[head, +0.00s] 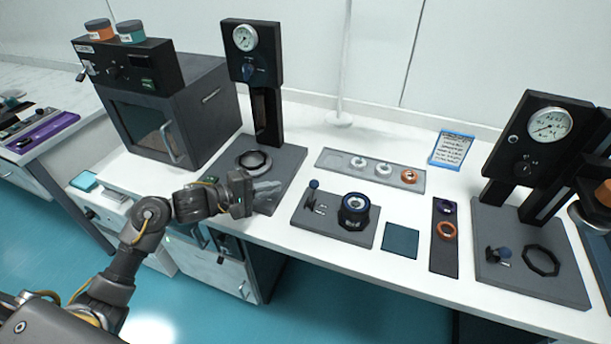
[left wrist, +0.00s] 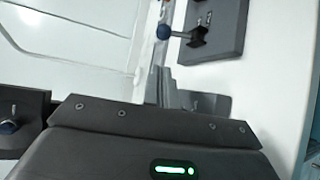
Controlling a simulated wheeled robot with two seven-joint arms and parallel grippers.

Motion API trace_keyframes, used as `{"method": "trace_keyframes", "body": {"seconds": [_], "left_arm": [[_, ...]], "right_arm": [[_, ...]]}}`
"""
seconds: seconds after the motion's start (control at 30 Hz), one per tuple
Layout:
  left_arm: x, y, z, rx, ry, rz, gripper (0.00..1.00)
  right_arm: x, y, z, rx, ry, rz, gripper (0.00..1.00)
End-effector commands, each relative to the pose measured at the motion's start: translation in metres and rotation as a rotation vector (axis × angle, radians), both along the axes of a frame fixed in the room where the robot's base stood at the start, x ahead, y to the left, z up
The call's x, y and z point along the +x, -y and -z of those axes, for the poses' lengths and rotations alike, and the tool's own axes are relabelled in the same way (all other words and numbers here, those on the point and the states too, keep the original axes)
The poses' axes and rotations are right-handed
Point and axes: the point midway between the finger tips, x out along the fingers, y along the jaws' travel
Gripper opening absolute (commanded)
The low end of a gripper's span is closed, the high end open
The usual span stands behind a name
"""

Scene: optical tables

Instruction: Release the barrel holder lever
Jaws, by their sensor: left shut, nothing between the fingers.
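The barrel holder is a dark plate (head: 335,234) on the white table, with a dark round barrel (head: 355,209) standing at its right. Its lever (head: 314,186) has a blue knob and stands up at the plate's left side. My left gripper (head: 278,189) is shut and empty, left of the lever and apart from it. In the left wrist view, the lever's blue knob (left wrist: 163,33) shows above my shut fingers (left wrist: 170,92), beside the dark holder plate (left wrist: 228,28). The barrel is not seen there. My right gripper is not in view.
A press with a gauge (head: 254,55) stands behind my left gripper, its base under my fingers. A tray of rings (head: 330,158) lies behind the holder. A teal mat (head: 400,241) lies to its right. Another gauge press (head: 550,125), with a small blue-knobbed lever (head: 504,252), stands far right.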

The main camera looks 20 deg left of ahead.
Motion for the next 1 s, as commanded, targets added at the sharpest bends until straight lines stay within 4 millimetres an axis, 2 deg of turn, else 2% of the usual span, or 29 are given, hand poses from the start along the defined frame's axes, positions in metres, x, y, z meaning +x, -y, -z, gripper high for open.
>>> {"method": "trace_keyframes", "body": {"seconds": [0.1,0.2,0.37,0.7,1.0], "left_arm": [[0.000,-0.001,0.000,0.000,-0.001,-0.001,0.00],[0.002,0.001,0.000,-0.001,0.000,-0.001,0.00],[0.014,0.013,0.004,-0.003,0.001,-0.001,0.00],[0.055,0.051,0.017,-0.003,-0.001,0.000,0.00],[0.072,0.066,0.023,-0.001,0.001,0.000,0.00]], "right_arm": [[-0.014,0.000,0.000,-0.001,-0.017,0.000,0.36],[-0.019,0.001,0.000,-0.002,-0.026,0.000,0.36],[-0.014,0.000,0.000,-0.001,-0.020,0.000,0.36],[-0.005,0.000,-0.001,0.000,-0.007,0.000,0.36],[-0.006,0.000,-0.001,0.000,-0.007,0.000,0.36]]}}
